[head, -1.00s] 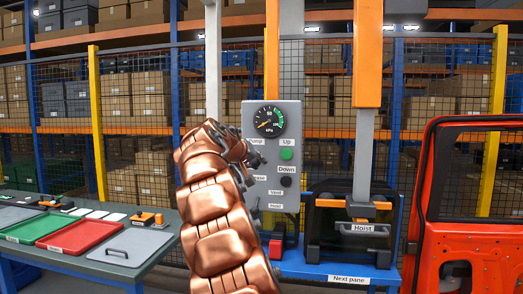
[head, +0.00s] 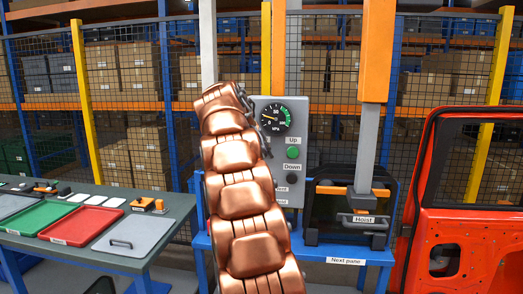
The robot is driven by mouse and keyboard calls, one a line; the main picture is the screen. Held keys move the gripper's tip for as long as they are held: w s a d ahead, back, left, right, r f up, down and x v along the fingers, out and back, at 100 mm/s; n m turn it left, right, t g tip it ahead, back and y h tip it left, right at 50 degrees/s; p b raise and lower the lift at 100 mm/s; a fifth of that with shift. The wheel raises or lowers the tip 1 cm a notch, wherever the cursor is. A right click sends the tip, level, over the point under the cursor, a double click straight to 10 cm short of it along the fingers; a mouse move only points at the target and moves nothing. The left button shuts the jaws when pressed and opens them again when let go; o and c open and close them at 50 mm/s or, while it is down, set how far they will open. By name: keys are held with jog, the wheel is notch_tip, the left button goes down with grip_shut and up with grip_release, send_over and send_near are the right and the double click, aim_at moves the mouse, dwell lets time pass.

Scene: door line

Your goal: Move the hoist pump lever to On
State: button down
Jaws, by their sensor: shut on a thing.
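The grey hoist control panel (head: 298,104) stands upright at the centre, with a round gauge (head: 275,117), a green Up button (head: 293,153) and a dark Down button (head: 292,179). My copper-coloured arm rises in front of its left side. My gripper (head: 264,143) shows only as a few dark parts at the panel's left edge, mostly hidden by my arm. It is shut at the pump lever's place. The lever itself, its label and its position are hidden behind my arm and gripper.
The hoist (head: 364,150) hangs at right, with a dark pane carrier (head: 335,215) on the blue stand (head: 330,249). A red-orange door (head: 470,225) stands at far right. A table (head: 155,216) with trays lies at left. A mesh fence and shelves close the back.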

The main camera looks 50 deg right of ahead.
jog(key=shift+w+r, duration=0.1)
dwell(0.3)
jog(key=c, duration=1)
grip_release()
jog(key=shift+a, duration=0.1)
jog(key=v, duration=0.7)
jog(key=shift+a+r, duration=0.1)
jog(key=shift+r, duration=0.05)
